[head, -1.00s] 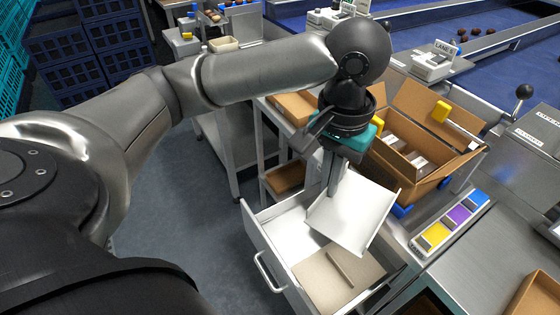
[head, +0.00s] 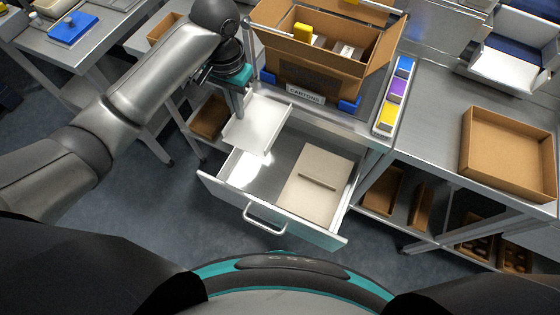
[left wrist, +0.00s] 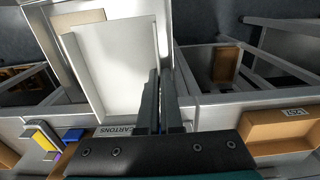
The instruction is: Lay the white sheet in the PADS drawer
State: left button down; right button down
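The white sheet (head: 258,125) is held at its edge by my left gripper (head: 239,112), tilted slightly over the back left part of an open drawer. In the left wrist view the gripper's fingers (left wrist: 161,100) are close together at the right edge of the sheet (left wrist: 120,65). The drawer (head: 232,196) is pulled out, with a bar handle on its front; no PADS label is readable. A beige pad (head: 308,198) with a dark slot or strip lies in its right part. The left part of the drawer floor is bare. My right gripper is not in view.
An open cardboard carton (head: 310,72) stands on the bench behind the drawer, above a CARTONS label (head: 304,95). A colored block strip (head: 393,95) lies to its right. A shallow brown tray (head: 508,180) sits on the right bench. Shelves below hold brown boxes.

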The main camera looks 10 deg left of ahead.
pick_arm(q)
jog(key=b, duration=0.5)
send_over(248, 157)
notch_tip(248, 157, down, 16)
jog(key=shift+r, duration=0.25)
notch_tip(248, 157, down, 4)
jog(key=shift+f+b, duration=0.2)
jog(key=shift+b, duration=0.75)
jog(key=shift+f, duration=0.1)
jog(key=shift+f, duration=0.15)
jog(key=c, duration=1.4)
grip_release()
notch_tip(248, 157, up, 12)
jog(key=p, duration=0.4)
jog(key=shift+r, duration=0.25)
